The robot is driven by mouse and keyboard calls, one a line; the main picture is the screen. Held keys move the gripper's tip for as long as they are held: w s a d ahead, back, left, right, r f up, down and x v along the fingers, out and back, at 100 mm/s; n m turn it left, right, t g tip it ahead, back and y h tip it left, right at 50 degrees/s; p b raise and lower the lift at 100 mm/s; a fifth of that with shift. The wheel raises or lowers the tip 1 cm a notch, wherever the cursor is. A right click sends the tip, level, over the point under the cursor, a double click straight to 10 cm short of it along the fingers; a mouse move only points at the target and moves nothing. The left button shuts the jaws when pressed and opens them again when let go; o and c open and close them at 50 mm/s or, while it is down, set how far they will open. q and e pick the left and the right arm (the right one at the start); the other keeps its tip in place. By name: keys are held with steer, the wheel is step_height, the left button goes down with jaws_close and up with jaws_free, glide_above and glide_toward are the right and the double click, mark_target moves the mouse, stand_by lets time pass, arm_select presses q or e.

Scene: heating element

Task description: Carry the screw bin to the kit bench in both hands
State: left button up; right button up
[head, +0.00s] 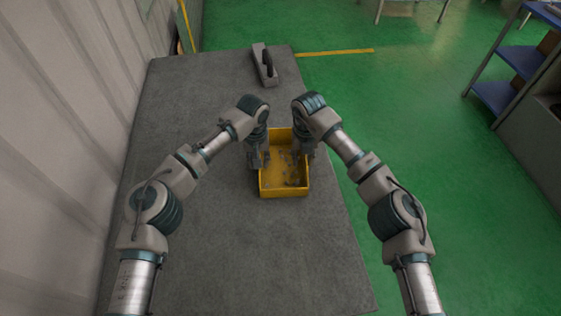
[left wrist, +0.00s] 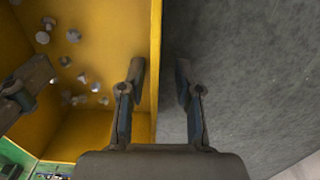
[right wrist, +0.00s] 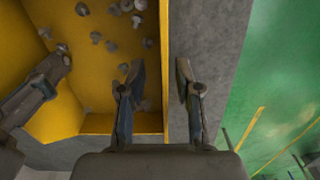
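The yellow screw bin (head: 284,191) sits on the grey bench with loose grey screws inside, also seen in the left wrist view (left wrist: 155,60) and right wrist view (right wrist: 165,50). My left gripper (left wrist: 160,72) is open, with one finger inside the bin's side wall and one outside. My right gripper (right wrist: 161,72) is open across the opposite side wall in the same way. Gaps show between the fingers and the walls. In the head view the left gripper (head: 259,160) and right gripper (head: 300,155) are partly hidden by my wrists.
The bench (head: 200,240) is mostly clear around the bin. A grey block-like tool with a dark handle (head: 265,65) lies near its far edge. A pale wall runs along the left. Green floor (head: 430,130) is open to the right, and a blue shelf (head: 495,97) stands beyond.

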arm_select(q)
steer(key=shift+d, duration=0.35)
jaws_close()
arm_select(e)
steer(key=shift+d, duration=0.35)
jaws_close()
arm_select(q)
steer(key=shift+a+r, duration=0.1)
steer(key=shift+a, duration=0.1)
arm_select(e)
steer(key=shift+a+r, duration=0.1)
steer(key=shift+a, duration=0.1)
